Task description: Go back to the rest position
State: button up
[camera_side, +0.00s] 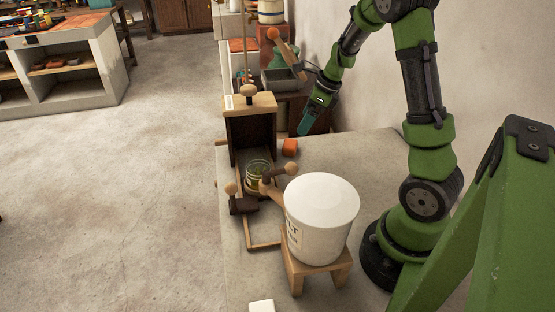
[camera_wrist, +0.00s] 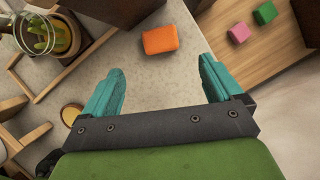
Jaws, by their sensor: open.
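My gripper (camera_wrist: 162,95) is open and empty in the wrist view, its two teal fingers spread wide. An orange block (camera_wrist: 160,39) lies on the grey counter beyond the fingertips and between their lines, apart from them. In the side view my gripper (camera_side: 304,128) hangs above the far part of the counter, fingers pointing down, and the orange block (camera_side: 290,147) is just below and left of it. Whether the fingertips clear the counter is hard to tell from the side.
A white salt bucket (camera_side: 318,215) stands on a small wooden stool (camera_side: 296,277) near my base. A wooden frame (camera_side: 250,103) holds a glass jar (camera_side: 257,172) with green contents at the left counter edge. Pink (camera_wrist: 239,33) and green (camera_wrist: 265,13) blocks lie on a wooden surface. Counter (camera_side: 365,150) right of the gripper is bare.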

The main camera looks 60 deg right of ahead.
jog(key=shift+v, duration=0.85)
jog(key=s+a+r+n+t, duration=0.1)
jog(key=s+a+r+n, duration=0.2)
jog(key=a+n, duration=0.5)
jog(key=s+a+r+n+t, duration=0.1)
jog(key=s+a+r+n, duration=0.3)
jog(key=a+n, duration=0.4)
jog(key=s+a+r+n, duration=0.4)
jog(key=a+n, duration=0.4)
jog(key=n, duration=0.4)
jog(key=shift+a+r+t, duration=0.25)
jog(key=shift+r+t, duration=0.15)
jog(key=shift+r, duration=0.45)
